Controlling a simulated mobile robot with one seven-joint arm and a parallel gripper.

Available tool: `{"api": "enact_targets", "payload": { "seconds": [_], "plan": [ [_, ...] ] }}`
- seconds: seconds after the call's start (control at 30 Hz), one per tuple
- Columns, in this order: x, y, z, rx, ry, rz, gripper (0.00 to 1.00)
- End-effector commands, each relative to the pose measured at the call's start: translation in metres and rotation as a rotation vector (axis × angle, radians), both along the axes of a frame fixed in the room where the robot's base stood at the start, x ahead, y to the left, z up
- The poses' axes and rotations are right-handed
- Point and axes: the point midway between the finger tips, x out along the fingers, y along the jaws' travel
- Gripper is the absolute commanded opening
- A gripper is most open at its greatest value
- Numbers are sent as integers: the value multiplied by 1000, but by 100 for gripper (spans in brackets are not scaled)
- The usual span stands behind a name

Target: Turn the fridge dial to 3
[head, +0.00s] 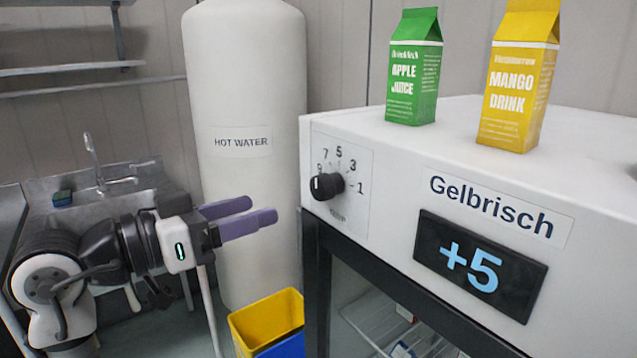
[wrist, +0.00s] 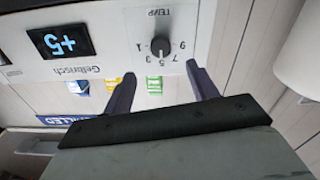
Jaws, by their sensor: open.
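The black fridge dial (head: 327,186) sits on a white plate at the left end of the fridge's front panel, with the odd numbers 1 to 9 around it. I cannot tell which number it points to. In the wrist view the dial (wrist: 160,47) appears upside down, beyond the fingertips and roughly centred between them. My gripper (head: 263,208) has purple fingers, open and empty, to the left of the dial and apart from it. Its fingers also show in the wrist view (wrist: 161,72). The fridge display (head: 480,265) reads +5.
A green apple juice carton (head: 413,85) and a yellow mango drink carton (head: 518,90) stand on the fridge (head: 590,160). A white hot water tank (head: 245,90) stands behind my gripper. Yellow and blue bins (head: 262,318) are below. A sink (head: 105,190) is at the left.

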Motion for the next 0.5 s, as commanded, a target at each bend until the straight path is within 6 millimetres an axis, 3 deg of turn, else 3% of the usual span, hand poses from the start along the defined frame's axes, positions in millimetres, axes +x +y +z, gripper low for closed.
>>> {"api": "enact_targets", "payload": {
  "seconds": [0.5],
  "plan": [
    [60, -83, 3, -3, -1, 0, 58]
  ]
}}
